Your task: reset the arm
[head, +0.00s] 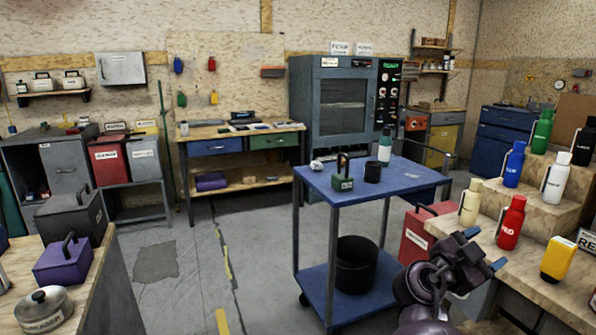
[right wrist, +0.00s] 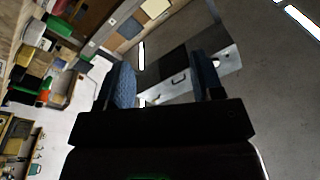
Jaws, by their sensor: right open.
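My right gripper (head: 484,250) is in the lower right of the head view, in front of the wooden bench with bottles. Its two blue-padded fingers are spread with nothing between them. In the right wrist view the same open gripper (right wrist: 165,85) shows its two fingers apart and empty, with the room appearing tilted beyond them. My left gripper does not show in either view.
A blue cart (head: 333,188) stands ahead with a green lantern-like item, a dark cup and a bottle on top. A red bottle (head: 511,222) and several others stand on the right bench. Grey floor (head: 185,270) is open to the left of the cart.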

